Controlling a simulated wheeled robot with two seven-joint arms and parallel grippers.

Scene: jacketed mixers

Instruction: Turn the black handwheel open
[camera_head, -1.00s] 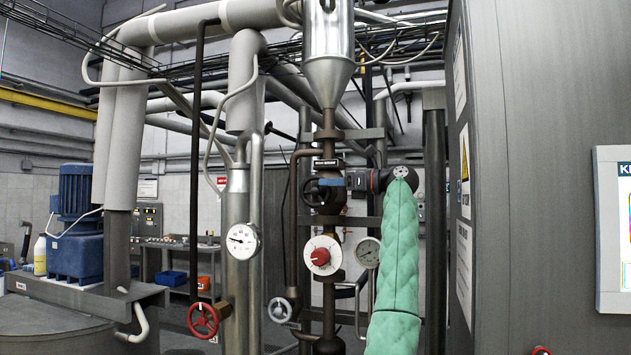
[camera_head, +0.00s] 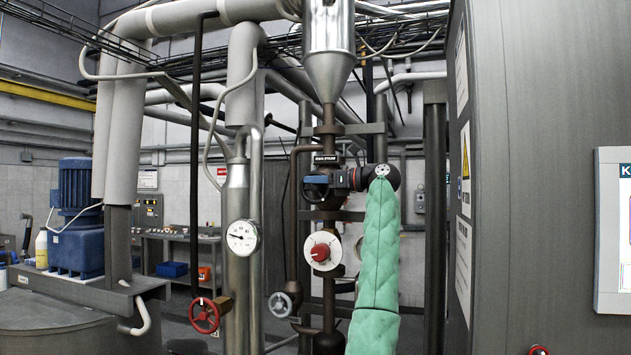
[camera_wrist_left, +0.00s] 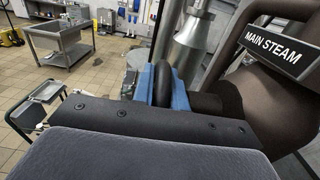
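The black handwheel (camera_head: 316,189) stands on the dark brown vertical pipe in the head view, below a "MAIN STEAM" sign (camera_head: 326,158). My left gripper (camera_head: 322,180) reaches it from the right, at the end of my green-sleeved arm. In the left wrist view, the blue fingertips (camera_wrist_left: 164,88) lie on both sides of the black wheel's rim (camera_wrist_left: 163,80), with no clear gap, so they look shut on it. Part of the wheel is hidden behind the fingers. The sign (camera_wrist_left: 278,50) also shows there. My right gripper is not in view.
A white dial with a red knob (camera_head: 321,251) sits just below the wheel. A red handwheel (camera_head: 204,316), a grey handwheel (camera_head: 280,305) and a gauge (camera_head: 243,236) are to the left. A large grey cabinet (camera_head: 530,180) stands close on the right.

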